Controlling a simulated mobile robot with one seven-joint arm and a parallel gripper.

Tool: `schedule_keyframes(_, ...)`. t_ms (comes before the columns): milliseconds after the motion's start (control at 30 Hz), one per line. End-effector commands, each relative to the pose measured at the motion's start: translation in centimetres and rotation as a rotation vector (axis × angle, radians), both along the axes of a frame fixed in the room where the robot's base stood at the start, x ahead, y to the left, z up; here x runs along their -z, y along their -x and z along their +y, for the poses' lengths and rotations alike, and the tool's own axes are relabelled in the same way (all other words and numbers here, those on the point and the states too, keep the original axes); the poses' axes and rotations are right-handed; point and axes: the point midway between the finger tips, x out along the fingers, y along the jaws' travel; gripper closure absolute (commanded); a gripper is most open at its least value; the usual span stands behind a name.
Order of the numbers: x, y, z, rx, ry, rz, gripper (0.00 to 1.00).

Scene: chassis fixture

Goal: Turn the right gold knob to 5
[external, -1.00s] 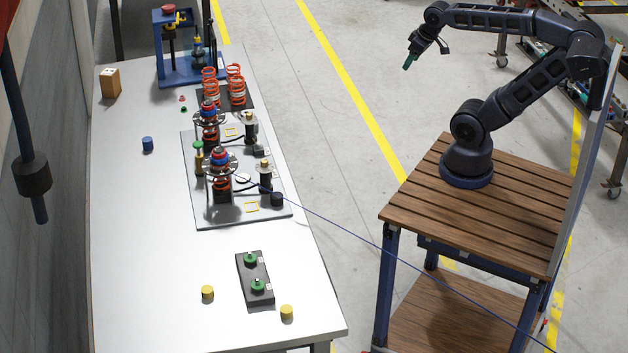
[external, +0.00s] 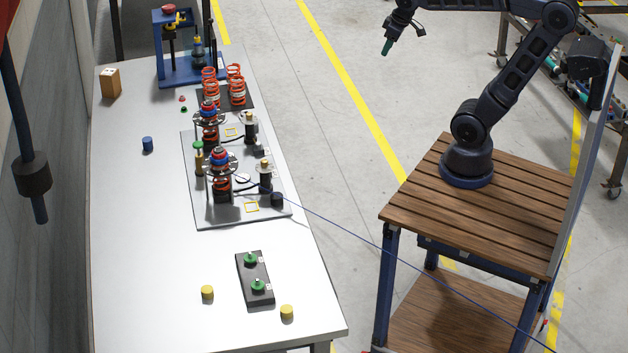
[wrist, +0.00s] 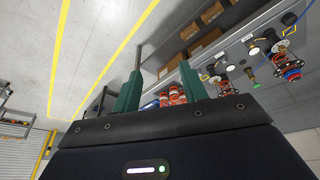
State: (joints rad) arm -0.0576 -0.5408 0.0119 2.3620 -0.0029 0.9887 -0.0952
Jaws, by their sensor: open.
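Two small gold-yellow round pieces sit on the white table near its front end in the external view: a left one (external: 207,292) and a right one (external: 287,312). They stand on either side of a dark box (external: 255,278) with two green knobs on top. No number or scale can be read on any of them. My gripper (external: 387,48) is high above the floor, right of the table and far from these pieces. In the wrist view its green fingers (wrist: 160,70) are apart with nothing held between them. The gold pieces cannot be made out there.
A grey plate (external: 235,212) carries spring assemblies, with a blue press (external: 188,70) behind. A blue cylinder (external: 147,144) and brown box (external: 110,82) stand at the left. A thin blue cable (external: 350,230) crosses the gap. The table's front left is clear.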

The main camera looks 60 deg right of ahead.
Motion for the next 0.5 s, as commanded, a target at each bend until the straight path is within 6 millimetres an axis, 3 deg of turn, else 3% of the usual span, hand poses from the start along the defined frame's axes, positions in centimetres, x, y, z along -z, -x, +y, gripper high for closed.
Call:
schedule_keyframes(233, -1.4, -6.9, 2.6, -0.124, 0.031, 0.053, 0.57)
schedule_keyframes(500, -1.4, -14.4, 6.2, -0.257, 0.060, 0.107, 0.57)
